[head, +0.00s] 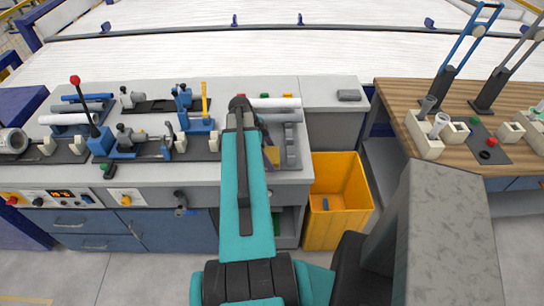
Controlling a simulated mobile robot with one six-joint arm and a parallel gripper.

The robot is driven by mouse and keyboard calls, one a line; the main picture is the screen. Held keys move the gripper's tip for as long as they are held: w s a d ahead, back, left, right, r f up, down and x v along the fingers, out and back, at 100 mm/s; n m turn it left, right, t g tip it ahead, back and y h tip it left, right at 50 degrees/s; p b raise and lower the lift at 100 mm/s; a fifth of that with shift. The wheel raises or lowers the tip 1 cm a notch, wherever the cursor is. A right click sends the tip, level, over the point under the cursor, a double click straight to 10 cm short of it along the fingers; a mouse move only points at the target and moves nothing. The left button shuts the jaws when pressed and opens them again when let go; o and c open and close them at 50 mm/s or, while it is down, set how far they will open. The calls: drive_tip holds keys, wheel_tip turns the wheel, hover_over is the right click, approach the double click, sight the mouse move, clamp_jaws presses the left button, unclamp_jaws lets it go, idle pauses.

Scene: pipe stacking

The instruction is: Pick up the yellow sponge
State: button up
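No yellow sponge can be made out for certain in the head view. A small yellow patch (271,154) shows just right of my teal arm, beside a grey fixture, partly hidden by the arm; I cannot tell what it is. My arm reaches forward over the grey workbench and ends in a dark joint near the bench's middle. My gripper's fingers cannot be seen, so nothing shows of what they hold.
A yellow bin (318,235) with a small blue item (325,204) inside stands right of the bench. A pale pipe (278,102) lies right of my arm's far end. A grey block (349,95) sits at the bench's back right. Machines crowd the left; a wooden table (400,93) stands right.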

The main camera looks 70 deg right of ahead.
sight(269, 154)
drive_tip(key=c, duration=1)
drive_tip(key=shift+r, duration=0.15)
drive_tip(key=shift+c, duration=0.2)
wheel_tip(269, 154, up, 10)
drive_tip(key=b, duration=0.3)
